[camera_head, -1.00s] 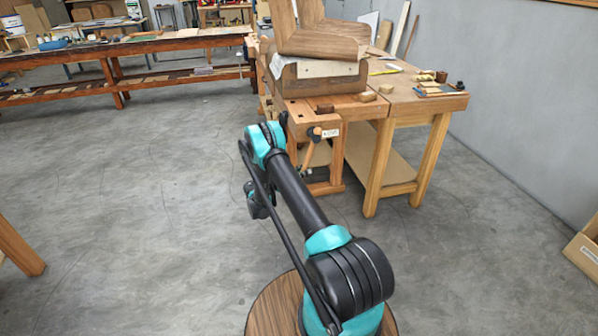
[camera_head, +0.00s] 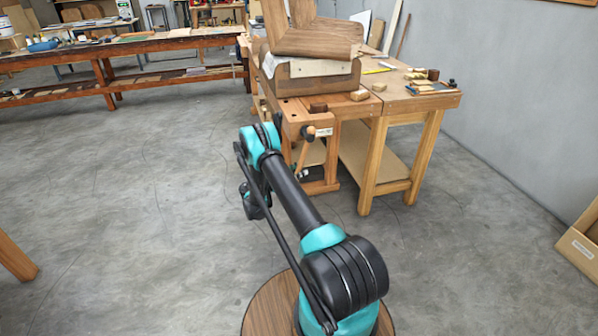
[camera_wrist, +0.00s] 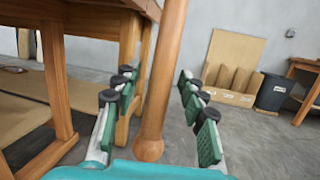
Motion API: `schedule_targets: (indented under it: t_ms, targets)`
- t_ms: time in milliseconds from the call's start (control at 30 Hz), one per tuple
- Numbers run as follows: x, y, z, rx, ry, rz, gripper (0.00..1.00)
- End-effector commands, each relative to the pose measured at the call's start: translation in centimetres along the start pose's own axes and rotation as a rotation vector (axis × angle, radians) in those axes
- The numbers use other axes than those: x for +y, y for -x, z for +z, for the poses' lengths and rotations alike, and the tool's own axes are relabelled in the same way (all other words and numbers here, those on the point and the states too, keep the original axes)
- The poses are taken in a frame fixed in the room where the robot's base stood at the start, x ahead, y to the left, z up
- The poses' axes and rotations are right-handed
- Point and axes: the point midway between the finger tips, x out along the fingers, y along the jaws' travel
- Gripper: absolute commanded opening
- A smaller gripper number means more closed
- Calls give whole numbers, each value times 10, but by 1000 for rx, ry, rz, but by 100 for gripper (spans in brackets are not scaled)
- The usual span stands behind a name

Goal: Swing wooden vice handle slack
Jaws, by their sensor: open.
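The wooden vice handle (camera_wrist: 168,75) is a smooth round bar with a rounded knob at its lower end. In the wrist view it hangs nearly upright between the fingers of my gripper (camera_wrist: 155,78). The gripper is open, with green-padded fingers on both sides of the bar and gaps showing on each side. My gripper is mostly hidden behind my arm there.
The workbench (camera_head: 428,104) carries a large bent wooden lamination (camera_head: 310,40), small blocks and tools. Its legs (camera_wrist: 58,85) stand close on the left in the wrist view. A cardboard box (camera_wrist: 232,95) and dark bin (camera_wrist: 272,93) are farther back. Open floor lies to the left.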

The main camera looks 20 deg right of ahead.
Motion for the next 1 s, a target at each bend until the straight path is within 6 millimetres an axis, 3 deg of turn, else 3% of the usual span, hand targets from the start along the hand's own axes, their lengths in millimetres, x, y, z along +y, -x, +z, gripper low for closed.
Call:
schedule_targets:
  t_ms: [167,633,1000]
  targets:
    - [1,-2,12,0,0,0,42]
    - [4,-15,84,0,0,0,42]
    - [5,-18,98,0,0,0,42]
